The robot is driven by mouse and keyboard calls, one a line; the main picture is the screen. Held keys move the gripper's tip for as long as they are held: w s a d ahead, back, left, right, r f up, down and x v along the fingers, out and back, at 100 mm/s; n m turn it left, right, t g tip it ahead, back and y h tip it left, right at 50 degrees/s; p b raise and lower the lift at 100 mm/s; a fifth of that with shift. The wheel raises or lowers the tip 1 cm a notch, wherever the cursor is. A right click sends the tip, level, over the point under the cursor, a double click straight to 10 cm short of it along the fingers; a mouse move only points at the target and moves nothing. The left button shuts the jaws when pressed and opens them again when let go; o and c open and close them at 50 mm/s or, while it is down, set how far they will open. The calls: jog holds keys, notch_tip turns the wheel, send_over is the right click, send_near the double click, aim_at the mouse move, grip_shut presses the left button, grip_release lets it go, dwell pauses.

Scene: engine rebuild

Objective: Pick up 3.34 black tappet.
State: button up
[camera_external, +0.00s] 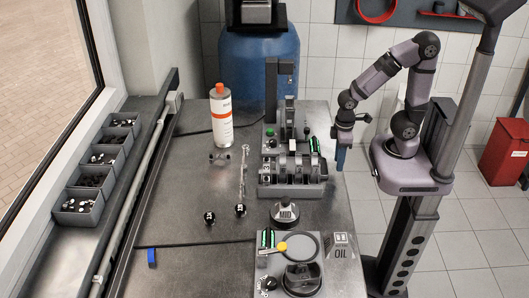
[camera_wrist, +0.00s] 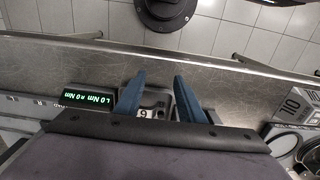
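Two small black tappets with white markings lie on the metal table, one on the left (camera_external: 209,217) and one on the right (camera_external: 240,210); their numbers are too small to read. More small black and white pieces lie in the grey bins at the left, also unreadable. My gripper (camera_external: 341,158) hangs at the right edge of the table beside the engine block, well away from both tappets. In the wrist view its two blue fingers (camera_wrist: 158,97) are spread apart, with nothing held between them. A small white label marked 6 (camera_wrist: 144,114) shows below and between the fingers.
The engine block (camera_external: 290,172) stands mid-table. A white bottle with an orange cap (camera_external: 221,115) stands behind the tappets. The row of bins (camera_external: 78,219) is along the left ledge. A dark MID piece (camera_external: 284,215) and a grey fixture are at the front right. The front-left table is mostly clear.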

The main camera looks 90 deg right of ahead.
jog(key=o, duration=0.4)
